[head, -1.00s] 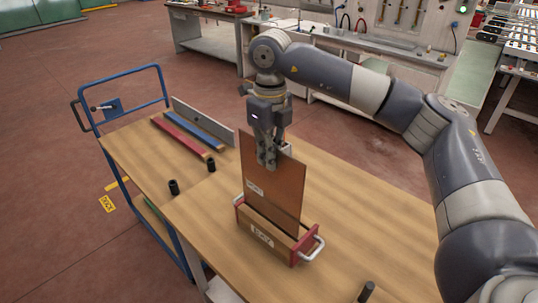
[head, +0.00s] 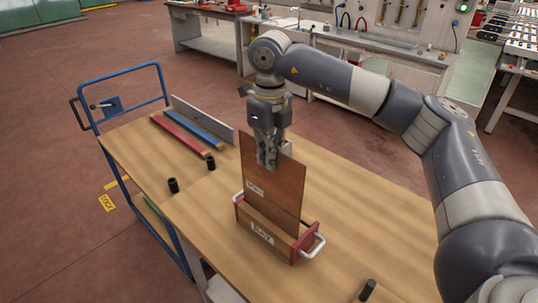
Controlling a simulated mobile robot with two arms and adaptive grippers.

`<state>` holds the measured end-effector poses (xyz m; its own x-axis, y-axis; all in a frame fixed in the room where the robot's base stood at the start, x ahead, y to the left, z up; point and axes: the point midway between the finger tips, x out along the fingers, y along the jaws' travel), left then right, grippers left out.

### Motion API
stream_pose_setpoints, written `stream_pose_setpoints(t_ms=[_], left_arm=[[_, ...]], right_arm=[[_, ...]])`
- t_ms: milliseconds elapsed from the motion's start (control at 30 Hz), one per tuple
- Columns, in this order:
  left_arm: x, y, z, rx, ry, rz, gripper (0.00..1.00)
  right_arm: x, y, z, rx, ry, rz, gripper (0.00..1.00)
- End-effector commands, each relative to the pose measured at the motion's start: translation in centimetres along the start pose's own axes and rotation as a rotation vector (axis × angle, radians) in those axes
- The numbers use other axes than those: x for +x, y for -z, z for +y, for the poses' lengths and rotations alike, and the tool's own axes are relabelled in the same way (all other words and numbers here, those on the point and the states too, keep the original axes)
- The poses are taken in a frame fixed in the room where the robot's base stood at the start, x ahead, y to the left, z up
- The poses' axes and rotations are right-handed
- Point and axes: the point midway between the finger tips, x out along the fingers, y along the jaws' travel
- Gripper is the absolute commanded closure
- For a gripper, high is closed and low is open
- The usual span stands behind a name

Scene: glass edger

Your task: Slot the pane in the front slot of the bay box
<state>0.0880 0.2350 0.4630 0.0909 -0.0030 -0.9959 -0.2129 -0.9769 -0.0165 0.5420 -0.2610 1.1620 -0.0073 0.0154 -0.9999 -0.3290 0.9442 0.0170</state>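The pane (head: 277,188) is a thin, brown tinted sheet with a small white label. It stands upright, its lower edge hidden inside the bay box (head: 262,233). The bay box is a low wooden box with red ends, a metal handle and a white BAY label. It stands on the wooden table. I cannot tell which slot the pane's lower edge is in. My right gripper (head: 267,160) comes down from above and is shut on the pane at its upper edge. My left gripper is out of view.
A blue-framed trolley (head: 122,90) stands at the left; a red bar (head: 181,136), a blue bar (head: 196,128) and a grey strip lie near it. Black cylinders (head: 173,185) stand on the left, another (head: 367,290) at the front. The table's right side is clear.

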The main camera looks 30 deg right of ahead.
Motion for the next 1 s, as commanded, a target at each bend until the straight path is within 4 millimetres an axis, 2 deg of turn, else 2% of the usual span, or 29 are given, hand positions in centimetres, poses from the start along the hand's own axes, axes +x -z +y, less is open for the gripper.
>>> stream_pose_setpoints(t_ms=[1000], left_arm=[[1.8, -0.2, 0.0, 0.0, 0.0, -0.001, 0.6]], right_arm=[[2.3, -0.1, -0.1, 0.0, 0.0, -0.004, 1.0]])
